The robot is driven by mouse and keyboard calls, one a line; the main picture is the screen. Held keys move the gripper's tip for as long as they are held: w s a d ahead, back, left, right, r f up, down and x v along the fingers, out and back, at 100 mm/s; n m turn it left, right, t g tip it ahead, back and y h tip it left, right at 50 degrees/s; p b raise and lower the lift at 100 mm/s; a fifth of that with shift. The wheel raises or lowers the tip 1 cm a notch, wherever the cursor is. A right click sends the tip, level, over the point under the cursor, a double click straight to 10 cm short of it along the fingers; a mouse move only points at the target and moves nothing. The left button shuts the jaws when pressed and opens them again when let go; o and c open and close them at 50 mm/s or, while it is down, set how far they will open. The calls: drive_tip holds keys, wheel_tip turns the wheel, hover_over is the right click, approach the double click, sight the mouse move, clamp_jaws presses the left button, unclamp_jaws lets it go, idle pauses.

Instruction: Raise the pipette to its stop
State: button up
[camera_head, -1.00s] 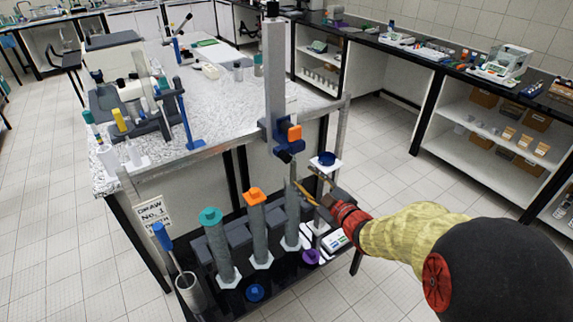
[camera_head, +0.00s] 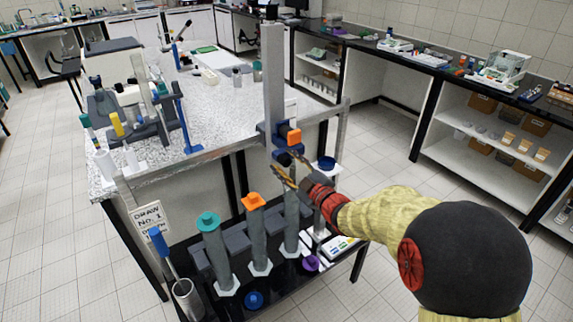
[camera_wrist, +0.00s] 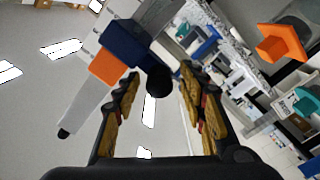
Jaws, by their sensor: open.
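The pipette stand is a grey upright column (camera_head: 273,75) with a blue carriage (camera_head: 279,137) and an orange block (camera_head: 293,136) on it. A dark round knob (camera_wrist: 158,82) sticks out from the blue carriage (camera_wrist: 135,45) in the wrist view. The pipette below the carriage is mostly hidden behind my gripper in the head view, so I cannot make it out. My gripper (camera_head: 287,168) is open and empty, just below the carriage. In the wrist view its fingers (camera_wrist: 161,98) stand wide apart, with the knob seen between them near the tips.
Tall cylinders with a teal cap (camera_head: 208,222) and an orange cap (camera_head: 252,201) stand left of my gripper on a low black shelf. A blue-handled brush (camera_head: 159,241) stands in a metal cup (camera_head: 187,295). The speckled bench top (camera_head: 225,115) lies behind.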

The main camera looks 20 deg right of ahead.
drive_tip(key=c, duration=0.4)
clamp_jaws()
idle(0.5)
